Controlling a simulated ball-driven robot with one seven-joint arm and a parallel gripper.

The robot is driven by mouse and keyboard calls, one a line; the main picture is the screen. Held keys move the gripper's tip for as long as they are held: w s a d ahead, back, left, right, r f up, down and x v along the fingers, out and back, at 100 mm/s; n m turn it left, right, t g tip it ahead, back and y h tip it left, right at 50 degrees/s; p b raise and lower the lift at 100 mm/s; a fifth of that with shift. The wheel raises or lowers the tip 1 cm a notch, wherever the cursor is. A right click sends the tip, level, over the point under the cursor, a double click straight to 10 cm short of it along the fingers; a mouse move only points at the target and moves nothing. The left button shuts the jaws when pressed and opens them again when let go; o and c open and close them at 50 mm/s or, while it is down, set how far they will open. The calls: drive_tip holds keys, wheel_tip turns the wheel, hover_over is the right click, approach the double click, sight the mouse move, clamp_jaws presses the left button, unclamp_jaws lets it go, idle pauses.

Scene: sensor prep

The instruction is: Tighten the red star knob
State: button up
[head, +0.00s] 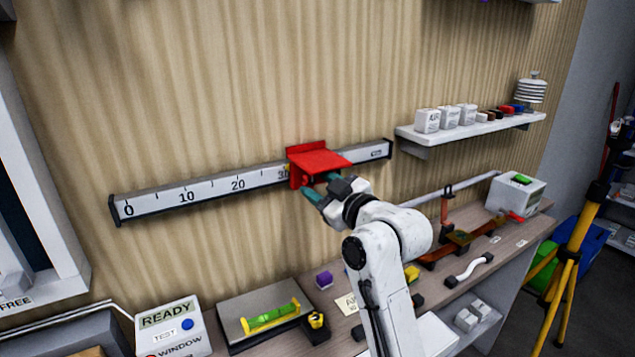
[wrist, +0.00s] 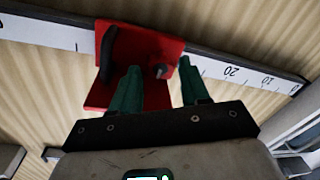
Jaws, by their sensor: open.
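A red bracket (head: 318,159) sits on the white scale rail (head: 212,188) near its 30 mark, with a flat red plate sticking out. I cannot make out a red star shape in either view. My gripper (head: 319,187) is just below the red plate in the head view.
A shelf (head: 472,128) with small boxes is at the right. A yellow tripod (head: 568,265) stands at far right.

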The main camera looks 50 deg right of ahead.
drive_tip(key=shift+w+d, duration=0.1)
drive_tip(key=shift+w, duration=0.2)
drive_tip(key=shift+c, duration=0.3)
drive_tip(key=c, duration=0.7)
